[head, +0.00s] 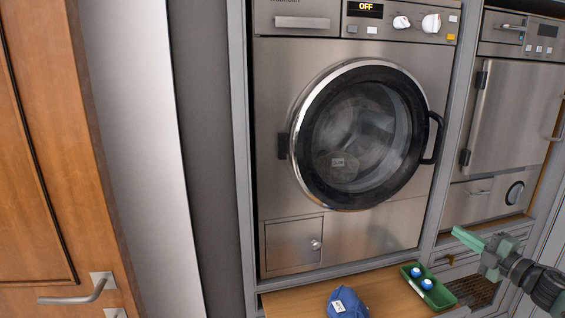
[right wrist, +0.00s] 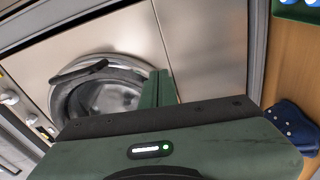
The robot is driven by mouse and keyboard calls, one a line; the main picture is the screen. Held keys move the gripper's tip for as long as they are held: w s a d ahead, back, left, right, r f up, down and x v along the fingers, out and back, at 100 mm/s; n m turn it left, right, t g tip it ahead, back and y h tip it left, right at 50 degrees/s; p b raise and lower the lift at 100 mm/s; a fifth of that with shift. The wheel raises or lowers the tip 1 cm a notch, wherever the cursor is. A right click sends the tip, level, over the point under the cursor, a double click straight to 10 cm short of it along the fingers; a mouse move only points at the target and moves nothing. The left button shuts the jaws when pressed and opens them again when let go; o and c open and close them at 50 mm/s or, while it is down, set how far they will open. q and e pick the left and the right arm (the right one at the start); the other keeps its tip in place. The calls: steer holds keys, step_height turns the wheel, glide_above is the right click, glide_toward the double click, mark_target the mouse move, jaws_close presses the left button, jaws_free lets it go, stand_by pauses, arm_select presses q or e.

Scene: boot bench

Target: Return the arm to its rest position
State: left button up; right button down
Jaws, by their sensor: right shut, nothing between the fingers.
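My right gripper (head: 468,239) is at the lower right of the head view, in front of the machines and to the right of the bench. Its green fingers are shut together with nothing between them. In the right wrist view the shut fingers (right wrist: 157,88) point toward the front of the washing machine. My left gripper is not in view.
A steel washing machine (head: 345,225) with its round door shut shows OFF. Below it, a wooden bench (head: 298,300) holds a blue cap (head: 346,303) and a green tray (head: 440,298) with blue-topped bottles. A second machine (head: 515,115) stands right; a wooden door (head: 45,150) left.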

steer(key=s+a+f+m+h, duration=0.25)
steer(key=a+f+m, duration=0.25)
steer(key=a+f, duration=0.65)
steer(key=s+a+f+m+g+h, duration=0.35)
steer(key=s+a+f+m, duration=0.35)
steer(key=s+a+f, duration=0.25)
steer(key=s+a+f+m+g, duration=0.1)
steer(key=s+a+m+g, duration=0.15)
steer(key=s, duration=0.85)
steer(key=s+a+f+m+g, duration=0.15)
steer(key=s+g, duration=0.25)
steer(key=s, duration=0.7)
steer(key=s+a+f+m+g, duration=0.1)
steer(key=s+a+m+g, duration=0.15)
steer(key=s, duration=0.95)
step_height(320, 180, down, 25)
steer(key=s+g, duration=0.1)
steer(key=g, duration=0.1)
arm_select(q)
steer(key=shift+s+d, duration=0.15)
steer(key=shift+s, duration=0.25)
arm_select(e)
steer(key=s+d+f+g, duration=0.1)
steer(key=s+d+f, duration=0.2)
steer(key=s+f, duration=1.4)
steer(key=shift+s+f+h, duration=0.3)
steer(key=shift+h, duration=0.1)
